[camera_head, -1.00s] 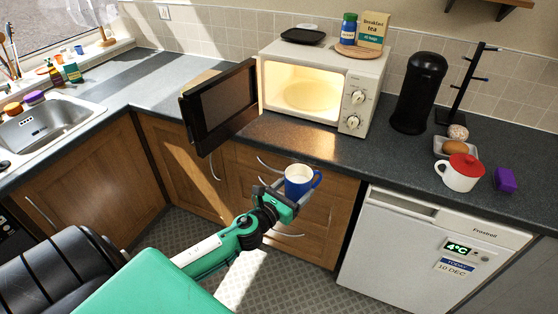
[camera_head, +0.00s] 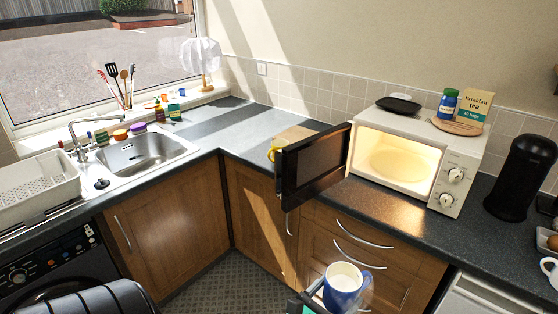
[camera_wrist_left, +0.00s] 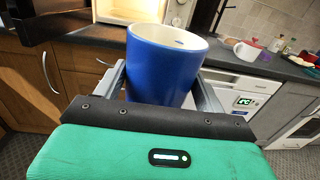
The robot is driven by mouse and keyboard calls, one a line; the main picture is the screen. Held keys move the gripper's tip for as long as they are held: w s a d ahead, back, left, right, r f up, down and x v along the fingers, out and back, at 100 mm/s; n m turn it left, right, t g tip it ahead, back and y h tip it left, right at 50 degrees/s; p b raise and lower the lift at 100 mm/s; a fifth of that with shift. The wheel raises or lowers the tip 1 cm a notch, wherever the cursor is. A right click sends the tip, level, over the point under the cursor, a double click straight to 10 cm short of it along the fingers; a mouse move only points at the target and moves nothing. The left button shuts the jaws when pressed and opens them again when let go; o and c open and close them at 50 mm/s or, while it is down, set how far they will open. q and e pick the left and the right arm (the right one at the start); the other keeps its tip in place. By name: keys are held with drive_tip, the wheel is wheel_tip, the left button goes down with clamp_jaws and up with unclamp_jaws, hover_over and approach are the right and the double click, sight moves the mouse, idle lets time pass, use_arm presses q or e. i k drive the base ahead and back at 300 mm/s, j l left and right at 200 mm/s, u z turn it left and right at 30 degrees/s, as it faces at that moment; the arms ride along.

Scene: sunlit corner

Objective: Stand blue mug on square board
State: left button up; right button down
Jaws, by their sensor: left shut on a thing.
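The blue mug (camera_head: 343,288) has a pale inside and is upright at the bottom of the head view, its handle to the right. It also shows large in the left wrist view (camera_wrist_left: 163,65). My left gripper (camera_head: 322,293) is shut on the mug, one finger on each side, and holds it in the air in front of the drawers. A tan board (camera_head: 295,134), which looks like the square board, lies on the counter left of the microwave. The open microwave door hides part of it. My right gripper is not in view.
The microwave (camera_head: 450,158) is lit, and its dark door (camera_head: 315,165) stands open towards the counter corner. A yellow object (camera_head: 273,154) is partly hidden beside the board. The counter (camera_head: 235,125) left of the board is clear. The sink (camera_head: 140,150) is further left.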

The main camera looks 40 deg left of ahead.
sight(295, 135)
drive_tip(key=i+j+u, duration=0.1)
drive_tip(key=j+u, duration=0.3)
drive_tip(key=i+j+u, duration=0.1)
drive_tip(key=u, duration=0.25)
drive_tip(key=i+j+u, duration=0.2)
drive_tip(key=u, duration=0.2)
drive_tip(key=i+j+u, duration=0.15)
drive_tip(key=i+j, duration=0.15)
drive_tip(key=i, duration=0.15)
drive_tip(key=i+j+z, duration=0.2)
drive_tip(key=z, duration=0.2)
drive_tip(key=i+j+z, duration=0.15)
drive_tip(key=j+z, duration=0.25)
drive_tip(key=i+j+z, duration=0.1)
drive_tip(key=z, duration=0.35)
drive_tip(key=j+z, duration=0.4)
drive_tip(key=i+j, duration=0.05)
drive_tip(key=j, duration=0.05)
